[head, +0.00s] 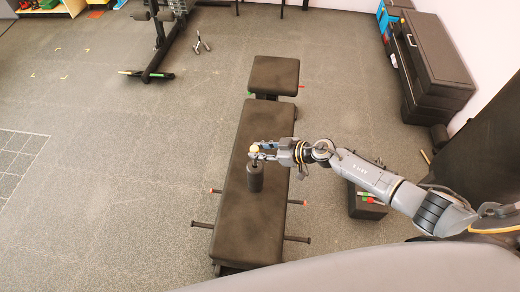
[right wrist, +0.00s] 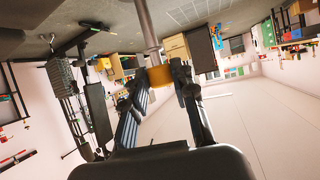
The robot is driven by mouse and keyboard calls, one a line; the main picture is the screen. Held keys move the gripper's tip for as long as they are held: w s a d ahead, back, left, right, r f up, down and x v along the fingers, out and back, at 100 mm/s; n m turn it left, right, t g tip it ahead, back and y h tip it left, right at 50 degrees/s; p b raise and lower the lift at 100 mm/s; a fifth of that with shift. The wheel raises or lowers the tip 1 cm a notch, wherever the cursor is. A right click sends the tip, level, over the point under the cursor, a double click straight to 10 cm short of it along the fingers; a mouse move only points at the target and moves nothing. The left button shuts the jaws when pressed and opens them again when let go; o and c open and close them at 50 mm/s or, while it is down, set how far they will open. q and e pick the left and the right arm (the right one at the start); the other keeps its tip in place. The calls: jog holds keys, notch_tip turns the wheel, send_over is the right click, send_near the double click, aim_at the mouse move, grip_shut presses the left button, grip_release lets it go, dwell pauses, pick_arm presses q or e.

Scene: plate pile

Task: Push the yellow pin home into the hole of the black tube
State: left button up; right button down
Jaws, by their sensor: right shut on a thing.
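The black tube (head: 255,180) stands upright on the black bench in the head view. My right gripper (head: 262,152) reaches in from the right and is shut on the pin. In the right wrist view, the pin's yellow head (right wrist: 161,77) sits between the fingers, and a grey metal shaft runs from it to the top edge. The shaft's lower end is out of that view, so I cannot tell whether it is in the hole. My left gripper is not in view.
The padded bench (head: 243,228) has short bars sticking out on both sides. A dark box (head: 366,205) stands on the floor to its right. A dark cabinet (head: 430,60) is at the upper right. The floor left of the bench is largely clear.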

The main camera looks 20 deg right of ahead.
jog(key=shift+f+b, duration=0.3)
jog(key=shift+f, duration=0.3)
jog(key=shift+f, duration=0.35)
jog(key=shift+f+b, duration=1.75)
jog(key=shift+f, duration=0.65)
jog(key=c, duration=1)
grip_release()
jog(key=shift+r, duration=0.1)
jog(key=shift+s+d, duration=0.1)
jog(key=v, duration=1.1)
jog(key=shift+s+d+r, duration=0.2)
jog(key=shift+s+r, duration=0.05)
jog(key=shift+r, duration=0.05)
